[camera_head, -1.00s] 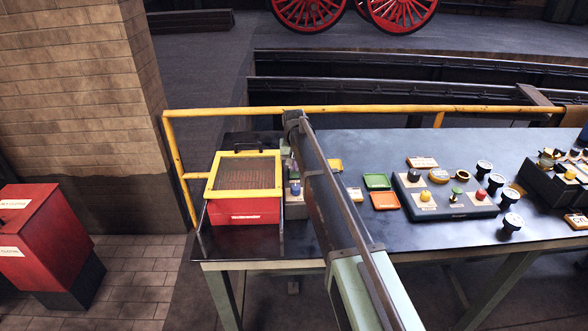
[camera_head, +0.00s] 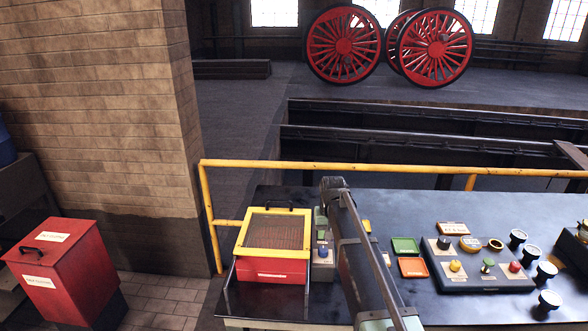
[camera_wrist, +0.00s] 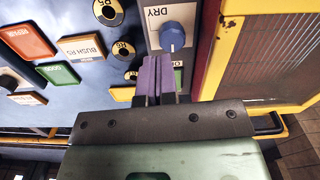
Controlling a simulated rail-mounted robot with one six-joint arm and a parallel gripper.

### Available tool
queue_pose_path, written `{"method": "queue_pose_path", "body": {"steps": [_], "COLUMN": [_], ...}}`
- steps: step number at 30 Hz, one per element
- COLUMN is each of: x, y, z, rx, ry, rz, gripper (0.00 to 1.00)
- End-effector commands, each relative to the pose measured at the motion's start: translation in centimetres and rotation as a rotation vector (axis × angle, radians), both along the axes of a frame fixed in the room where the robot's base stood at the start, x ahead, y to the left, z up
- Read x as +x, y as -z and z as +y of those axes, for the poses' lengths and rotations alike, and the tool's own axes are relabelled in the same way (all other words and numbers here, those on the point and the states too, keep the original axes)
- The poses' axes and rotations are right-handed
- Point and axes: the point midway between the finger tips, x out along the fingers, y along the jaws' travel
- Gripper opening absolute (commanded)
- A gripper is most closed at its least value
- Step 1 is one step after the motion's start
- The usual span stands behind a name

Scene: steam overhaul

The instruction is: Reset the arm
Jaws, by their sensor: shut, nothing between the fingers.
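My gripper (camera_wrist: 157,77) shows in the wrist view with its two purple-tipped fingers closed together and nothing between them. It is over the dark bench top, just beside a small panel with a blue knob (camera_wrist: 172,36) marked DRY. In the head view my arm reaches over the bench and hides the gripper. The blue knob (camera_head: 323,252) shows there just left of my arm, with a green part behind it.
A red box with a yellow-framed mesh lid (camera_head: 276,231) stands left of my arm. Green (camera_head: 405,245) and orange (camera_head: 412,267) trays and a control board (camera_head: 474,264) lie to the right. A yellow rail (camera_head: 380,169) runs behind the bench. A red bin (camera_head: 70,272) stands at left.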

Motion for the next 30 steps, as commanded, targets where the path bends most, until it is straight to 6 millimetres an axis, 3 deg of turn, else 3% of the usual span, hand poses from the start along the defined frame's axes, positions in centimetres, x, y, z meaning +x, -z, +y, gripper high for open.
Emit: {"method": "queue_pose_path", "body": {"steps": [1,3,6,9,13,30], "x": [-6.5,-13.2,-21.1,-26.2,-28.3,-27.9], "y": [0.0,0.0,0.0,0.0,0.0,0.0], "z": [0.0,0.0,0.0,0.0,0.0,0.0], "rx": [0.000,0.000,-0.001,-0.001,-0.001,-0.001], "ry": [-0.015,-0.037,-0.056,-0.062,-0.061,-0.061], "rz": [0.000,0.000,0.000,0.000,0.000,0.000], "gripper": [0.00,0.00,0.00,0.00,0.00,0.00]}}
